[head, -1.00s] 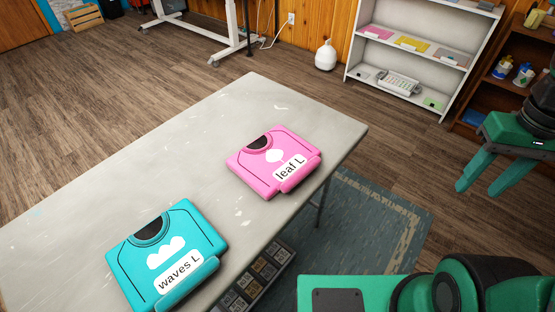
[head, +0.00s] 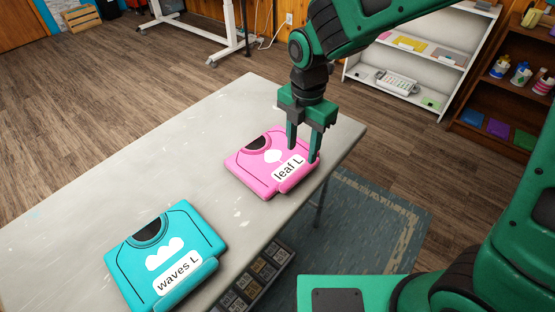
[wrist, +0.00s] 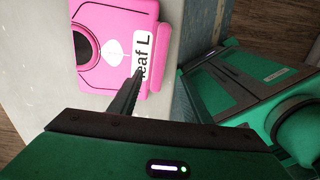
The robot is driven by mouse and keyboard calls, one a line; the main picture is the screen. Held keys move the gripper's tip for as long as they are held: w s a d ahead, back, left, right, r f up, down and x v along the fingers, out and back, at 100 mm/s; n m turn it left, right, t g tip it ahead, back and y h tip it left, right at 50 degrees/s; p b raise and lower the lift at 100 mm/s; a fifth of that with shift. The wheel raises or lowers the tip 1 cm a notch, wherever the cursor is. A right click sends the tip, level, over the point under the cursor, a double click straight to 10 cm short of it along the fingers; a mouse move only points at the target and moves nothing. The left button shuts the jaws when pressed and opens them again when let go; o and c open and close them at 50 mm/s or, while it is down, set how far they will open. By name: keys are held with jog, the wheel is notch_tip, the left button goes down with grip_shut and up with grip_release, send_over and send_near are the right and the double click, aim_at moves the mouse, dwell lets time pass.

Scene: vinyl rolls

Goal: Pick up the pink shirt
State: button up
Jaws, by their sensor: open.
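The pink shirt (head: 255,172) lies folded flat on the grey table, with a white label reading "leaf L" along its lower right edge. It also shows at the top left of the wrist view (wrist: 120,18). My gripper (head: 303,153) is open, pointing down at the shirt's right side, with its fingers over or beside the label end. I cannot tell whether the fingertips touch the shirt. Nothing is held.
A teal folded shirt (head: 195,240) labelled "waves L" lies nearer on the table (head: 120,190). A crate of small items (head: 255,278) sits below the table edge on a blue rug (head: 375,215). White shelves (head: 405,65) stand behind. The table's far left is clear.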

aim_at(299, 172)
notch_tip(299, 172, down, 9)
jog(key=shift+w+f, duration=0.1)
jog(key=shift+f, duration=0.05)
dwell(0.4)
grip_shut()
